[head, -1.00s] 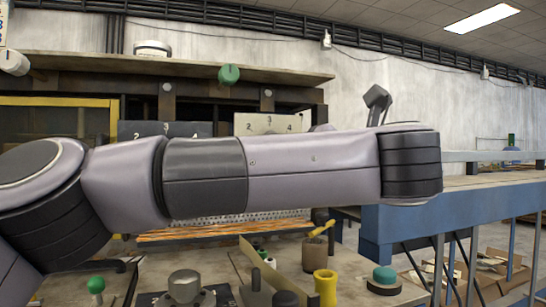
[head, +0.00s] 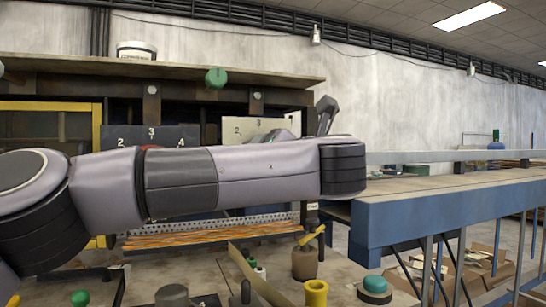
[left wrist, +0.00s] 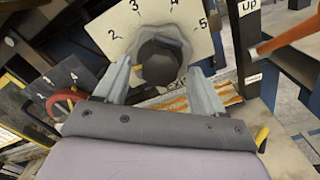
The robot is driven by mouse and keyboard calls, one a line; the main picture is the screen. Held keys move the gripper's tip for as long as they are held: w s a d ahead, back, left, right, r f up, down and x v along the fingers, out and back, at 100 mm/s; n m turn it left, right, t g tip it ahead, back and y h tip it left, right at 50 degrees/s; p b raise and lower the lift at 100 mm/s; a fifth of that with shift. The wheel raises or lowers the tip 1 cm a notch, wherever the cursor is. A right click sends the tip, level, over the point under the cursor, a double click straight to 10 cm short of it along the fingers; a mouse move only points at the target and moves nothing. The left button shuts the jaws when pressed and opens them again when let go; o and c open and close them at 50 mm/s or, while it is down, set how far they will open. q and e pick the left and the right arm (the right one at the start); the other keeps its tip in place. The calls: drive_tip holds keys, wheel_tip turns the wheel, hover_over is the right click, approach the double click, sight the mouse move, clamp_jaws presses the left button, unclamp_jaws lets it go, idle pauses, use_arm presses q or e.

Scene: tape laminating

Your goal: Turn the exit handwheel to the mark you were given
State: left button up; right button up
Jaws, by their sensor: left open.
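The exit handwheel (left wrist: 158,42) shows in the left wrist view as a grey lobed wheel with a dark round hub, in front of a pale plate (left wrist: 122,48) numbered 2 to 5. Part of an exit label shows below the hub. My left gripper (left wrist: 160,68) is open, with one finger on each side of the hub; I cannot tell whether they touch it. In the head view my left arm crosses the middle and hides most of the wheel area. The top of the pale plate (head: 240,130) shows above the arm. My right gripper is not in view.
A dark numbered plate (head: 128,138) stands left of the pale one; a red handwheel (left wrist: 68,108) is near it in the wrist view. An orange bar (left wrist: 290,38) is at the wrist view's right. A blue-edged table (head: 420,215) stands at right. A yellow cup (head: 316,293) is in front.

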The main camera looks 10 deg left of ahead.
use_arm(q)
drive_tip(key=c, duration=1.1)
drive_tip(key=shift+o, duration=0.2)
drive_tip(key=shift+m, duration=7.9)
drive_tip(key=shift+f, duration=0.1)
drive_tip(key=o, duration=1.1)
drive_tip(key=shift+c, duration=0.2)
